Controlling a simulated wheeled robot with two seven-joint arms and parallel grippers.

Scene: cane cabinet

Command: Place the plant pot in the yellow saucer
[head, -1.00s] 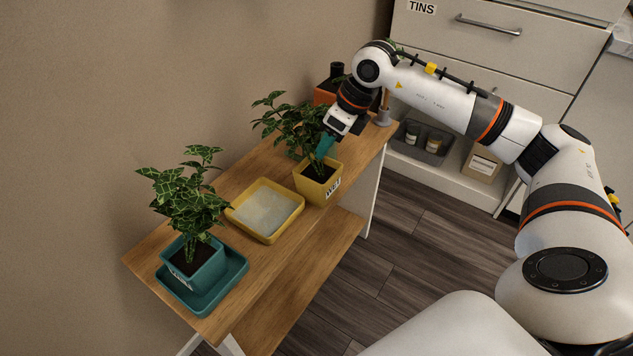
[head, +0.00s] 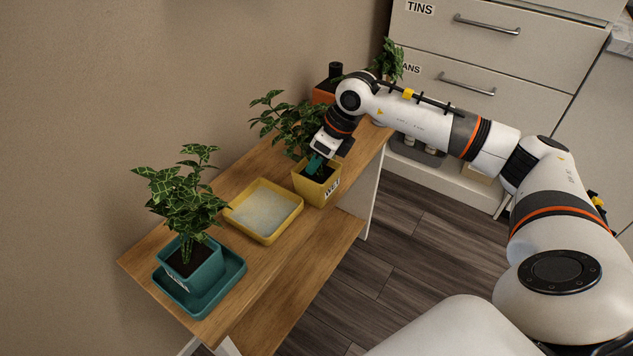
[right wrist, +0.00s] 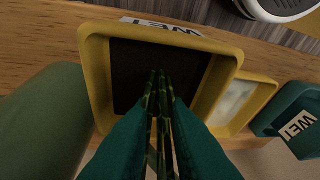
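The yellow plant pot (head: 318,187), labelled "WET", stands upright on the wooden bench, beside and beyond the yellow saucer (head: 265,237). The saucer holds a pale layer and has no pot in it. My right gripper (head: 316,163) points down into the pot's plant, its teal fingers low over the soil. In the right wrist view, the fingers (right wrist: 160,112) lie on either side of the plant's stems (right wrist: 158,100), inside the pot's rim (right wrist: 95,80). Whether they press on the stems is unclear. Leaves hide part of the gripper. My left gripper is out of view.
A teal pot (head: 195,265) with a plant stands in a teal saucer (head: 225,290) at the bench's near end. An orange object (head: 325,92) stands behind the yellow pot. White drawers (head: 470,60) are at the back right. A lower shelf (head: 300,285) runs under the bench top.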

